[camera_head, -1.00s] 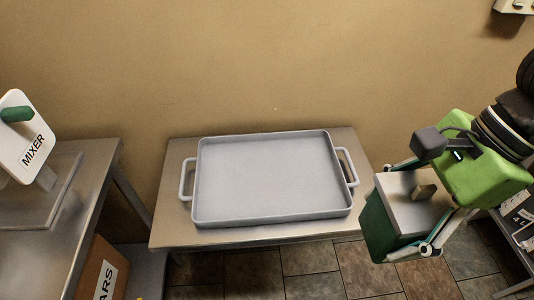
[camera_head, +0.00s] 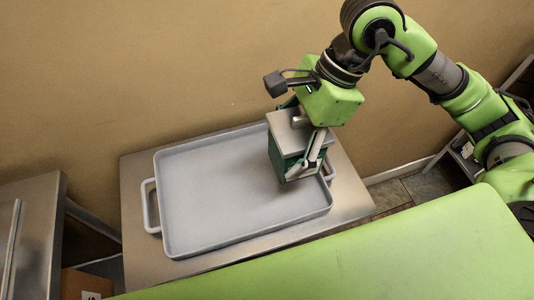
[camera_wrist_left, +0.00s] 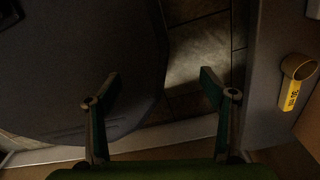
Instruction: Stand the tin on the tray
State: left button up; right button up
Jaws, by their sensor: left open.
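The tin (camera_head: 286,156) is a dark green box with a grey lid. In the head view it is over the right part of the grey tray (camera_head: 205,205) and looks about upright. I cannot tell whether its base touches the tray floor. My right gripper (camera_head: 297,148) reaches down from above with its fingers on both sides of the tin, shut on it. My left gripper shows only in the left wrist view (camera_wrist_left: 157,88), with its two fingers apart and nothing between them.
The tray lies on a steel table (camera_head: 140,230). Its left and middle are bare. Another steel table (camera_head: 35,215) stands at the left, with a gap between. A large green surface fills the lower right. The left wrist view shows a yellow cylindrical object (camera_wrist_left: 297,85) at the right.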

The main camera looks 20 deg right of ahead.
aim_at(271, 154)
jog(key=f, duration=0.1)
jog(key=w+a+f, duration=0.1)
jog(key=w+f, duration=0.1)
jog(key=shift+a+f, duration=0.35)
jog(key=shift+a, duration=0.05)
jog(key=shift+w+a+f, duration=0.1)
jog(key=shift+w+f, duration=0.1)
jog(key=f, duration=0.2)
jog(key=f+p, duration=0.1)
jog(key=shift+w+a+f, duration=0.1)
jog(key=shift+w+a, duration=0.15)
jog(key=shift+w, duration=0.05)
jog(key=shift+f, duration=0.4)
pick_arm(q)
jog(key=shift+w+d+r, duration=0.1)
jog(key=shift+w+r, duration=0.45)
jog(key=shift+w, duration=0.2)
pick_arm(e)
jog(key=shift+f, duration=0.1)
jog(key=o, duration=1.4)
pick_arm(q)
jog(key=shift+f, duration=0.1)
